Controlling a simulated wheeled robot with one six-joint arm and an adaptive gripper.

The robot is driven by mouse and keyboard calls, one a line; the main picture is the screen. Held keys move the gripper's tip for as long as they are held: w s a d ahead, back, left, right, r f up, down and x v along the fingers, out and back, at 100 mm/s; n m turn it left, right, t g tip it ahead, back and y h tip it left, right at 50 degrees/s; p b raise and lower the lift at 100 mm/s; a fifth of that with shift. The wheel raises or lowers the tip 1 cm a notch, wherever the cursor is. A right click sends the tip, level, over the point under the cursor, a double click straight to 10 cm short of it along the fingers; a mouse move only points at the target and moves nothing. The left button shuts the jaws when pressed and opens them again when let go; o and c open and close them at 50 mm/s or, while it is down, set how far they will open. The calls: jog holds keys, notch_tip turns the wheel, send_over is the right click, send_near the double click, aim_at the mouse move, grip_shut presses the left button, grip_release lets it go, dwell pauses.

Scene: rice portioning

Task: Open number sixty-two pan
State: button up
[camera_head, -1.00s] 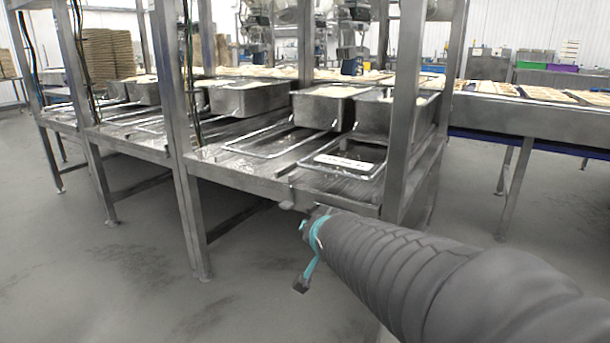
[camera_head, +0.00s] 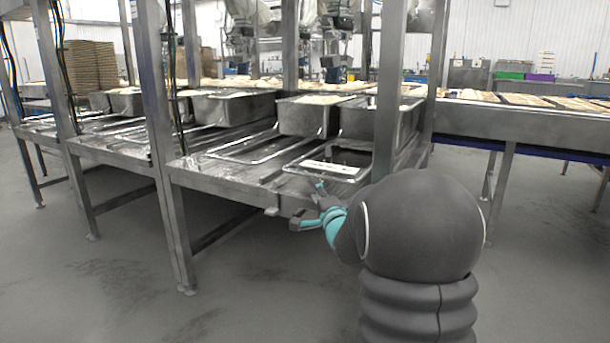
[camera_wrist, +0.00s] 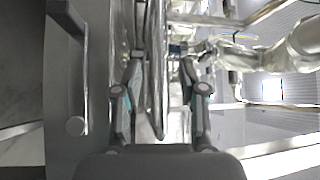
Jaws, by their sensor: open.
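Several steel pans stand in a row on the steel stand, among them a rear middle pan (camera_head: 308,119), a rear right pan (camera_head: 358,124) and a left pan (camera_head: 232,109). I cannot read a number sixty-two on any of them. A low rectangular rim with a white label strip (camera_head: 328,167) lies at the front right of the stand. My gripper (camera_head: 307,204) is open at the stand's front edge, in front of that labelled rim. In the wrist view, my open gripper (camera_wrist: 161,72) has a thin metal edge between or beyond its fingers; contact is unclear.
A steel post (camera_head: 388,85) rises close to my arm on the right, and another post (camera_head: 162,150) stands left. An empty rectangular frame (camera_head: 215,154) lies left of the labelled rim. A conveyor (camera_head: 500,122) with flat goods runs at right.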

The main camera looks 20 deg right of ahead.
aim_at(305, 174)
jog(key=w, duration=0.3)
jog(key=w+r, duration=0.1)
jog(key=w, duration=0.3)
jog(key=w+d+p, duration=0.1)
jog(key=w, duration=0.3)
jog(key=shift+d+r, duration=0.1)
jog(key=shift+r, duration=0.15)
